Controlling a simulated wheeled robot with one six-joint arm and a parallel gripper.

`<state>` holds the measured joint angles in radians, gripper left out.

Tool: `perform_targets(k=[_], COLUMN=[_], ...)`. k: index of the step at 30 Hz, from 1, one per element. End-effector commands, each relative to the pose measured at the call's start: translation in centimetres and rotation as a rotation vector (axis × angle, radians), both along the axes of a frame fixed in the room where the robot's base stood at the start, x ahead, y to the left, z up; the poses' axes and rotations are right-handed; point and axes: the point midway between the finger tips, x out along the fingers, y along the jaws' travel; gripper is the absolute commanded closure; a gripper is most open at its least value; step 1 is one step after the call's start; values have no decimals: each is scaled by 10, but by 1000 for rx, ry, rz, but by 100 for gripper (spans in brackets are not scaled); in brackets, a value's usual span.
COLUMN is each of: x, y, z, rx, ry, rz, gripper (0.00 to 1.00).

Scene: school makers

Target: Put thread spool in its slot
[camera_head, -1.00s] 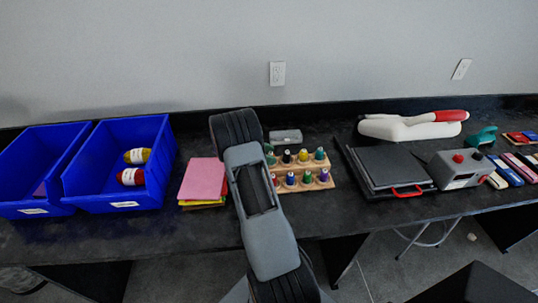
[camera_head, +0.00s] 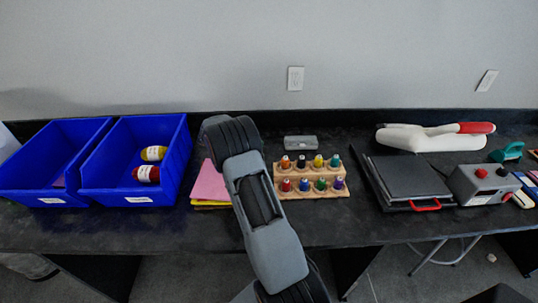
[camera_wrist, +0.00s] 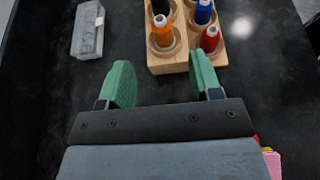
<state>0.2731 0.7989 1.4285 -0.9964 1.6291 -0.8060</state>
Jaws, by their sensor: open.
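A two-row wooden rack (camera_head: 318,195) of thread spools stands on the black bench in the head view. Every slot I can make out has a spool. Its left end, with an orange spool (camera_wrist: 162,35) and a red spool (camera_wrist: 209,39), shows at the top of the wrist view. Black and blue spools stand behind those two. My gripper (camera_wrist: 161,65) is open, its green fingers apart with nothing between them. In the wrist view the fingers lie just below the rack's end. In the head view my arm hides the gripper.
A small grey case (camera_head: 300,142) lies behind the rack, also in the wrist view (camera_wrist: 88,29). Blue bins (camera_head: 136,160) stand left, one with a yellow and a red labelled item (camera_head: 147,174). Papers (camera_head: 210,185) lie partly behind my arm. A dark flat press (camera_head: 408,178) stands right.

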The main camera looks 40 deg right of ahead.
Motion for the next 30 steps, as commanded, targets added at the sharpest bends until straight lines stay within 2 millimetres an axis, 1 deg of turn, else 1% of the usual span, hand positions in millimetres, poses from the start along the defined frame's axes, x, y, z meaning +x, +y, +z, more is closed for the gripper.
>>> perform_targets(k=[3, 5, 7, 8, 11, 14, 15, 17, 18, 21, 25, 27, 30], x=[6, 6, 4, 2, -11, -32, -42, -58, -69, -96, -126, -140, -154], y=[8, 13, 23, 29, 56, 93, 109, 133, 149, 185, 223, 238, 255], z=[5, 9, 18, 23, 43, 62, 68, 76, 80, 86, 89, 88, 86], rx=[1, 7, 23, 35, 86, 162, 195, 248, 283, 373, 480, 529, 585], ry=[-6, -26, -78, -111, -265, -468, -552, -676, -755, -935, -1123, -1201, -1280], rz=[-1, -2, -5, -9, -32, -82, -109, -155, -192, -290, -426, -497, -581], gripper=[42, 42, 42, 42, 42, 42, 42, 42, 42, 42, 42, 42, 42])
